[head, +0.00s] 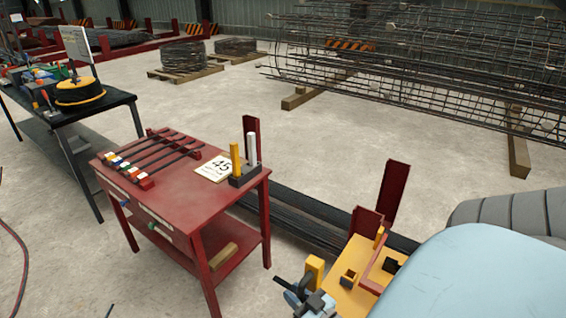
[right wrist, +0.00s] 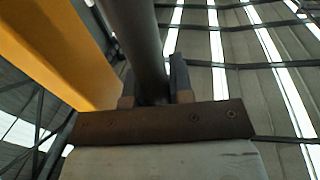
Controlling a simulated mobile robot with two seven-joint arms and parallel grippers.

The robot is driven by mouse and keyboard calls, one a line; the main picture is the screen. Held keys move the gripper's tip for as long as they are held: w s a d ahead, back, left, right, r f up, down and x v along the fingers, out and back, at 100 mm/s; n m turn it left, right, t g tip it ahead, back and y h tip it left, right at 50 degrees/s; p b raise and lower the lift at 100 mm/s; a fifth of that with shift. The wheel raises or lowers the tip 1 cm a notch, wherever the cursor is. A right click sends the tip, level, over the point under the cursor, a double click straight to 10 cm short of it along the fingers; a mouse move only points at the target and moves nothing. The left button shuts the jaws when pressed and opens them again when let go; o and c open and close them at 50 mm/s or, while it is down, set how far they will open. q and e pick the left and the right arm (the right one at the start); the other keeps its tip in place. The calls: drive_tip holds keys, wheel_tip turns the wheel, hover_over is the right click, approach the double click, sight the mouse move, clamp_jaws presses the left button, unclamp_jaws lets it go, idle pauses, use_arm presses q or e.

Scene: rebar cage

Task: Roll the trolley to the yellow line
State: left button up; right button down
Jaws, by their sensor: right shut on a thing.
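The trolley shows only in part at the bottom right of the head view, as a yellow top (head: 353,297) with a yellow upright block and red uprights. My right gripper (head: 312,299) is low beside the yellow block, partly cut off by the picture's edge. In the right wrist view my right gripper (right wrist: 155,92) is shut on a dark round bar (right wrist: 133,35), likely the trolley's handle. A yellow beam (right wrist: 55,45) stands beside the bar there. My left gripper is not in view. I see no yellow line on the floor.
A red table (head: 190,165) with a "45" card stands left of the trolley. A black bench (head: 60,120) is further left. Dark bars (head: 300,218) lie on the floor behind the table. A large rebar cage (head: 420,60) fills the back right. Open concrete floor lies between.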

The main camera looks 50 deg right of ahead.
drive_tip(key=shift+s, duration=0.3)
drive_tip(key=c, duration=1)
unclamp_jaws()
drive_tip(key=shift+s, duration=0.1)
drive_tip(key=s, duration=0.4)
drive_tip(key=s+a, duration=0.1)
drive_tip(key=s, duration=0.4)
drive_tip(key=s+b, duration=0.1)
drive_tip(key=s, duration=0.3)
drive_tip(key=shift+s+a, duration=0.3)
drive_tip(key=shift+w, duration=0.1)
